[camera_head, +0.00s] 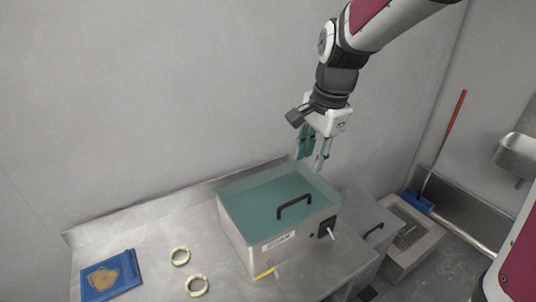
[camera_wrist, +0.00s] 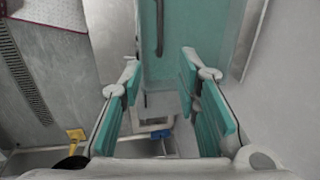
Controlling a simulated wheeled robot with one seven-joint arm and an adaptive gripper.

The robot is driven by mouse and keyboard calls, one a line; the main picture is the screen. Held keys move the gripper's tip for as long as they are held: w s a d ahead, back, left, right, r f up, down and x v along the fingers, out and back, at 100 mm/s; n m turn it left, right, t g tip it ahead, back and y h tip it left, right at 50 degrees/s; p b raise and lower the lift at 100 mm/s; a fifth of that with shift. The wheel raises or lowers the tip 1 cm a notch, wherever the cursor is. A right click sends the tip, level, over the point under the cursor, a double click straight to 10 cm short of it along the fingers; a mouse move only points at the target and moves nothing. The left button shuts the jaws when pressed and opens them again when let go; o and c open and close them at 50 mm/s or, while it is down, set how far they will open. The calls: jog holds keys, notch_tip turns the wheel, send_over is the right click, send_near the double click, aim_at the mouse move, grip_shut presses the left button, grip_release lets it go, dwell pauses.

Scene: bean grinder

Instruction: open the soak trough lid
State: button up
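The soak trough is a steel box (camera_head: 262,252) on a metal bench. A flat teal see-through lid (camera_head: 258,195) lies closed over its top. A dark arched handle (camera_head: 294,203) stands near the lid's right front. In the wrist view, the lid (camera_wrist: 178,30) and its dark handle (camera_wrist: 160,28) show at the top, beyond the fingertips. My gripper (camera_head: 311,161) hangs above the lid's back right corner, with its teal-padded fingers apart and nothing between them. The open fingers also show in the wrist view (camera_wrist: 160,66). They look clear of the handle.
A black switch (camera_head: 326,228) with a lever sits on the trough's right face. Two pale rings (camera_head: 180,256) and a blue board (camera_head: 110,277) lie on the bench at left. A floor basin (camera_head: 410,235) and a blue dustpan (camera_head: 417,202) are at right.

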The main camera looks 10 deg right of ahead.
aim_at(298, 198)
jog(key=f, duration=0.4)
jog(key=w+f, duration=0.1)
jog(key=f, duration=0.4)
jog(key=w+a+f, duration=0.1)
jog(key=f, duration=0.3)
jog(key=shift+w+f, duration=0.2)
jog(key=shift+w, duration=0.05)
jog(key=shift+c, duration=0.2)
grip_shut()
